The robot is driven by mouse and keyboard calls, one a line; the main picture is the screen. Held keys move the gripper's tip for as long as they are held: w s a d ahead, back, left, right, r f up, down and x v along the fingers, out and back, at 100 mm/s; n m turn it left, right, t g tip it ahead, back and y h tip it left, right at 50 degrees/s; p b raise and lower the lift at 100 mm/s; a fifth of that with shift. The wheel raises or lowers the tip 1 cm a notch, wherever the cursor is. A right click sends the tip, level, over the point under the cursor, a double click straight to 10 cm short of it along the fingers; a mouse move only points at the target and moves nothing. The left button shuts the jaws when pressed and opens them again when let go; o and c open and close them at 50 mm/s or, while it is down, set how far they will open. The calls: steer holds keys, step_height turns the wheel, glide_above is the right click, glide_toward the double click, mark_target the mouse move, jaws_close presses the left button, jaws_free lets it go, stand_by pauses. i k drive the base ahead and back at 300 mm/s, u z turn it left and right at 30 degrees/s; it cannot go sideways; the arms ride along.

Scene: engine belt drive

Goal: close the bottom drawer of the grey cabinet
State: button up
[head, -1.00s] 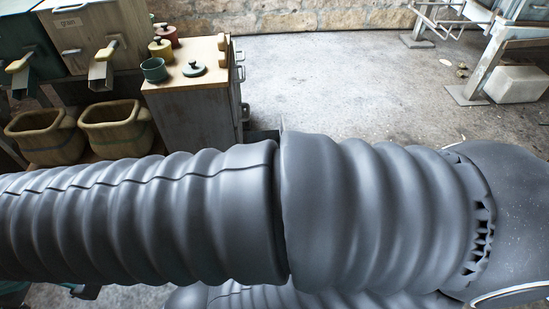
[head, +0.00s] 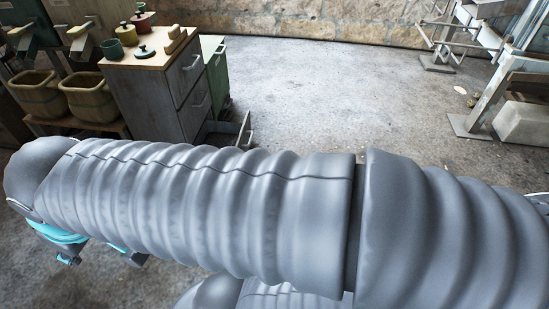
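The grey cabinet (head: 150,92) with a wooden top stands at the upper left in the head view, its drawer side facing right. Its upper drawers (head: 188,75) look shut. The bottom drawer (head: 224,128) is pulled out to the right, with its front and handle (head: 244,128) standing clear of the cabinet. My arm hides its lower part. Teal and dark parts at my arm's far end (head: 68,250) show at the lower left, apart from the drawer. My arm covers most of them, and whether the fingers are open or shut cannot be seen.
Pots and lids (head: 128,35) stand on the cabinet top. A green cabinet (head: 216,70) stands behind it. Wooden buckets (head: 88,97) are at the left. A metal frame (head: 490,95) and a pale block (head: 522,124) are at the right. The floor (head: 320,90) between is clear.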

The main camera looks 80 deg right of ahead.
mark_target(218, 135)
steer(key=k, duration=0.75)
steer(key=z, duration=1.7)
steer(key=i, duration=0.5)
steer(key=u, duration=0.45)
steer(key=k, duration=0.55)
steer(key=u, duration=0.6)
steer(key=i, duration=0.55)
steer(key=z, duration=0.9)
steer(key=i, duration=0.7)
steer(key=z, duration=0.6)
